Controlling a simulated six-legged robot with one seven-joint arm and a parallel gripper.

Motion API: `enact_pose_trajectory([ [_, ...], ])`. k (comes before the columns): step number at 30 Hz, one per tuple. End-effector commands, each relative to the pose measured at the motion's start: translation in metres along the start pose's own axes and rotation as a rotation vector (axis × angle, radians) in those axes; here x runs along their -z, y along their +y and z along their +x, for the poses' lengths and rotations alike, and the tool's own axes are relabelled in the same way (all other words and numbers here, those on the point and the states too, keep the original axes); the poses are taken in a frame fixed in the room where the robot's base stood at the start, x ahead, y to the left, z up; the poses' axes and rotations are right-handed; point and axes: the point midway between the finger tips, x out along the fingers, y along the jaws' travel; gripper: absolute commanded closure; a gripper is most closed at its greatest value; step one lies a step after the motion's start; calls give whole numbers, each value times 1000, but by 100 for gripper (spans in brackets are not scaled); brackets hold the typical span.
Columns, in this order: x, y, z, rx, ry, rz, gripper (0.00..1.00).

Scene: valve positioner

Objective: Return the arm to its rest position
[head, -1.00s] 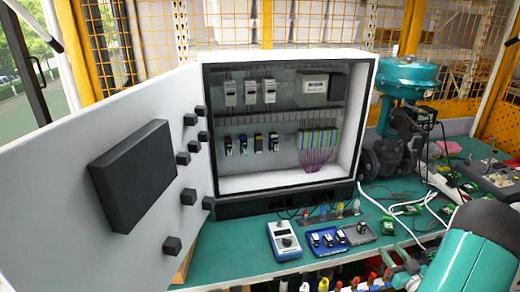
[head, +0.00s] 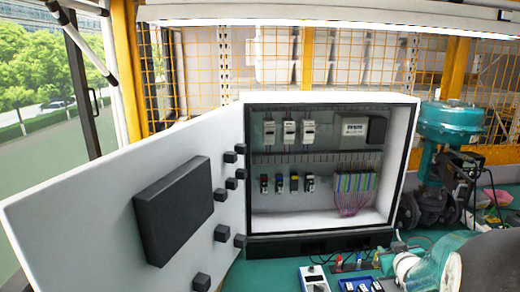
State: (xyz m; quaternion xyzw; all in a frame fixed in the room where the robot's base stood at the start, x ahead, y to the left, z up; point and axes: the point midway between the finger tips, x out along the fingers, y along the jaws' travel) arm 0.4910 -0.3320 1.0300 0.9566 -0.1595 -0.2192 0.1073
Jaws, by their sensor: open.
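My arm (head: 440,268) shows at the lower right of the head view, a grey and teal link with a white joint over the bench. My gripper is outside the picture, so its jaws cannot be seen. The white control cabinet (head: 408,150) stands on the bench with its door (head: 90,205) swung open to the left. Inside are breakers, a terminal strip (head: 355,182) and purple wires. The teal valve actuator (head: 450,122) stands to the right of the cabinet, behind my arm.
A blue and white handheld meter (head: 313,279) and a blue tray (head: 347,284) lie at the bench's front, cut by the lower edge. Cables and small parts lie at the right. An orange mesh fence (head: 210,70) stands behind. The open door takes up the left side.

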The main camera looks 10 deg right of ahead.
Motion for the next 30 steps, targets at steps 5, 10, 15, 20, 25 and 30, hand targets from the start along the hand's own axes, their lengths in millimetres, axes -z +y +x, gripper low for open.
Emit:
enact_pose_trajectory([
  [5, 44, -50, -46, -6, -109, 5, 58],
  [10, 61, -100, -104, 32, -229, 28, 58],
  [15, 62, -152, -172, 118, -357, 48, 58],
  [20, 48, -197, -245, 241, -480, 48, 58],
  [25, 30, -226, -303, 356, -582, 30, 58],
  [30, 22, -234, -322, 395, -621, 19, 58],
])
